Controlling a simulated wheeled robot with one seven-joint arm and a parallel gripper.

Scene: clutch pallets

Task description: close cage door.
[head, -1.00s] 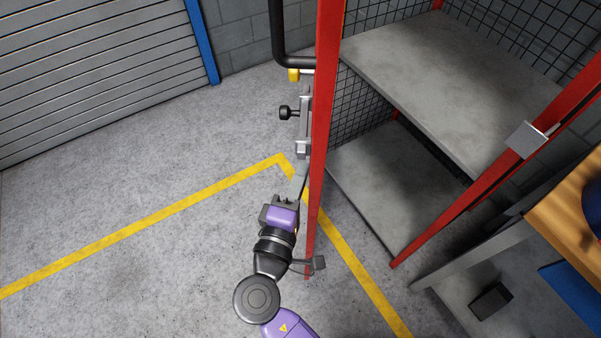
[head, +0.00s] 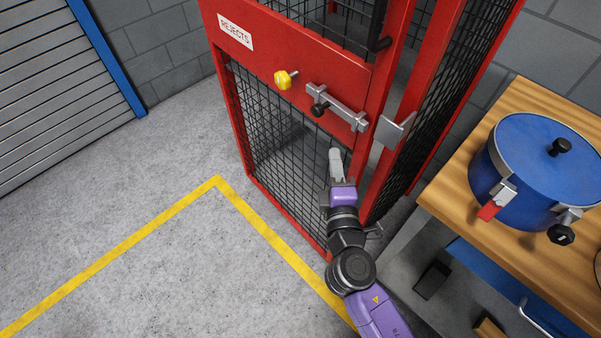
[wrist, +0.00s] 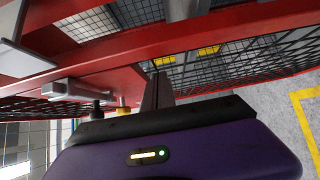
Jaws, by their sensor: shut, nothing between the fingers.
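The cage door (head: 295,70) has a red frame, black mesh and a REJECTS label. In the head view it stands nearly in line with the cage front. A narrow gap seems to show between its right edge and the red post (head: 382,185). The door carries a grey slide bolt (head: 338,107) with a black knob and a yellow knob (head: 285,79). A grey catch plate (head: 395,130) sits on the post, right of the bolt's end. My gripper (head: 335,153) is shut and empty in front of the door, below the bolt; its fingers (wrist: 158,92) show in the wrist view. I cannot tell whether they touch the door.
A wooden bench (head: 465,185) with a blue pot (head: 535,170) stands close on the right of the cage. A dark block (head: 432,280) lies below it. The floor on the left is clear, with a yellow line (head: 150,228). A roller shutter (head: 50,100) is at far left.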

